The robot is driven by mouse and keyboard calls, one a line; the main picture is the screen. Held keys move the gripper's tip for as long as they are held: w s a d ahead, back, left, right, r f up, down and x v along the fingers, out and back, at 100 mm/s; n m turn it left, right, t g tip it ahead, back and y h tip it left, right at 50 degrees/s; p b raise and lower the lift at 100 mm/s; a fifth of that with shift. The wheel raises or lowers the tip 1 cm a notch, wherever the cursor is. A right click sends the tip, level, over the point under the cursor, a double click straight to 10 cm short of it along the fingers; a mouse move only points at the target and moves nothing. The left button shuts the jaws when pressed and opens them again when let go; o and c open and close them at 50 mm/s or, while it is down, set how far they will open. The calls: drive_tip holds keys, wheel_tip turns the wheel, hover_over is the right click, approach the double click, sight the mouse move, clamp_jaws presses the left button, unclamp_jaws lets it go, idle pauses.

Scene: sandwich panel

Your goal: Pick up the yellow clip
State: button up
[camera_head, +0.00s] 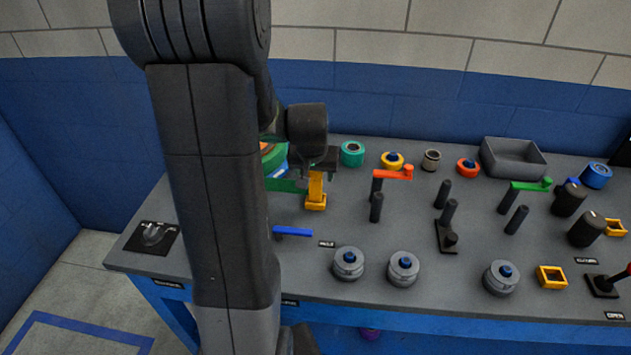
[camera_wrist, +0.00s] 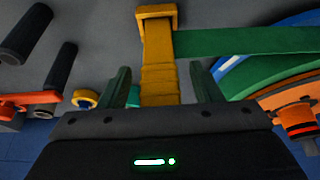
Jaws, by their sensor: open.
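The yellow clip (camera_head: 315,193) stands on the grey panel, just right of my arm in the head view. In the wrist view the yellow clip (camera_wrist: 160,52) is a ribbed upright strip with a wider square end at the top of the picture. My gripper (camera_wrist: 163,80) is open, with one dark green finger on each side of the strip and visible gaps between. The lower part of the strip is hidden behind the gripper body. In the head view my gripper (camera_head: 318,165) is at the clip's upper end, partly hidden by my wrist.
A green bar (camera_wrist: 250,41) runs right from beside the clip in the wrist view; contact is unclear. A blue lever (camera_head: 293,232) lies in front of the clip. An orange-handled lever (camera_head: 393,174) and dark pegs (camera_head: 376,207) stand to the right. A grey tray (camera_head: 513,158) sits at the back.

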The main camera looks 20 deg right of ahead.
drive_tip(key=shift+x, duration=1)
drive_tip(key=c, duration=1.1)
drive_tip(key=shift+r, duration=0.1)
drive_tip(key=shift+r, duration=0.1)
wheel_tip(320, 180, up, 10)
drive_tip(key=shift+f, duration=0.1)
